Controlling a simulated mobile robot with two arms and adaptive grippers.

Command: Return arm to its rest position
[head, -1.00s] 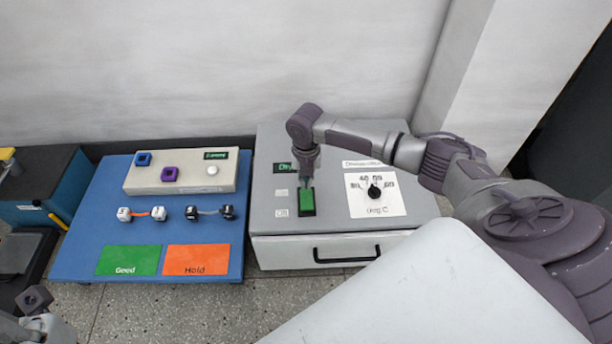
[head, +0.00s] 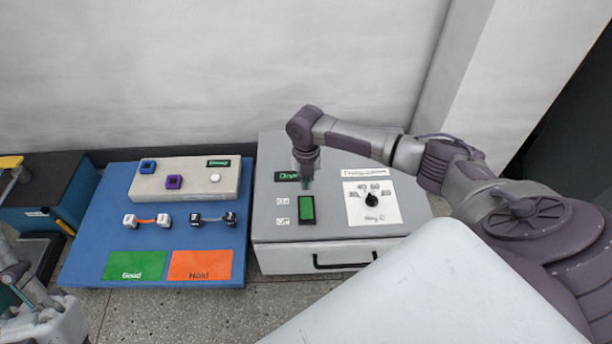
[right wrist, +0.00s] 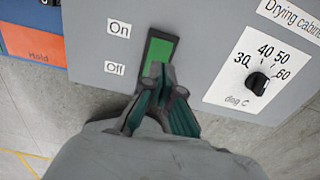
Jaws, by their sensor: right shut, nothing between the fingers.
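My right gripper (head: 306,184) points down over the grey drying cabinet (head: 270,232), just behind the green rocker switch (head: 306,210). In the right wrist view its fingertips (right wrist: 161,72) are together and empty, overlapping the lower end of the green switch (right wrist: 160,50), which carries On and Off labels. Whether they touch the switch cannot be told. My right arm reaches in from the right, bent above the cabinet. Part of my left arm (head: 42,318) shows at the lower left edge; its finger state is unclear.
A black dial (head: 371,200) sits right of the switch. A blue board (head: 85,262) at left bears a beige box (head: 205,180), two small linked parts, a green Good mat (head: 135,265) and an orange Hold mat (head: 200,265). A wall stands behind.

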